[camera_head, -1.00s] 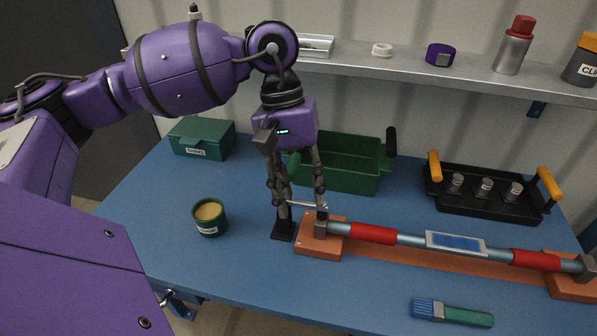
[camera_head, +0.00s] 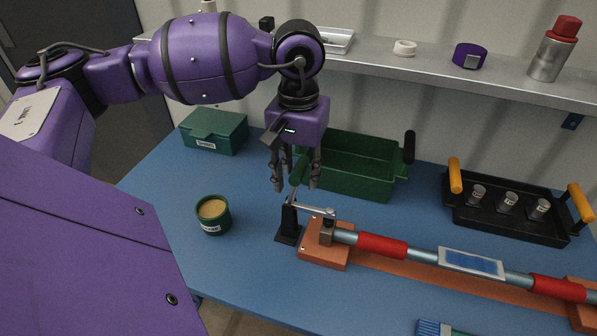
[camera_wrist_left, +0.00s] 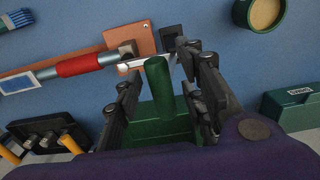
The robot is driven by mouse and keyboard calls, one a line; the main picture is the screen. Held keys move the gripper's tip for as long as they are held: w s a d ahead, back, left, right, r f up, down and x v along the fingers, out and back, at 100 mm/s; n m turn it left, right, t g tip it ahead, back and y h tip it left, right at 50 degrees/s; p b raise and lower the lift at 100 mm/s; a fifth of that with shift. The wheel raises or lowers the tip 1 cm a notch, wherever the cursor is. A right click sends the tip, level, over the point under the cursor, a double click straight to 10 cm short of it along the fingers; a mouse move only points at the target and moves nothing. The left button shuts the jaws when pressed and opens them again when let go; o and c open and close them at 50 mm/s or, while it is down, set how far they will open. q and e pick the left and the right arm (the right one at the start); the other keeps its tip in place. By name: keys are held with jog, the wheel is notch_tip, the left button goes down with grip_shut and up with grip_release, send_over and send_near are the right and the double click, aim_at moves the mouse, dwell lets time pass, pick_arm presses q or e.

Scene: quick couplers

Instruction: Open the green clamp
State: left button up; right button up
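The green clamp has a black base (camera_head: 289,231), a metal bar (camera_head: 312,209) reaching over the pipe's left end block, and a green handle (camera_head: 298,172) standing up. In the left wrist view the green handle (camera_wrist_left: 158,88) stands between the fingers, with a gap on both sides. My left gripper (camera_head: 296,186) points down over the clamp and is open around the handle; it also shows in the left wrist view (camera_wrist_left: 160,85). Part of the handle is hidden by the fingers in the head view. My right gripper is not in view.
A pipe with red sleeves (camera_head: 382,247) lies on orange blocks (camera_head: 325,255). A green open bin (camera_head: 365,180) stands just behind the gripper. A small round pot (camera_head: 213,216) is left, a green box (camera_head: 213,131) behind it. A black tray (camera_head: 510,222) is right.

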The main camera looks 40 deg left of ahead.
pick_arm(q)
jog(key=shift+s+f, duration=0.1)
jog(key=shift+s, duration=0.05)
jog(key=shift+c, duration=0.5)
grip_shut()
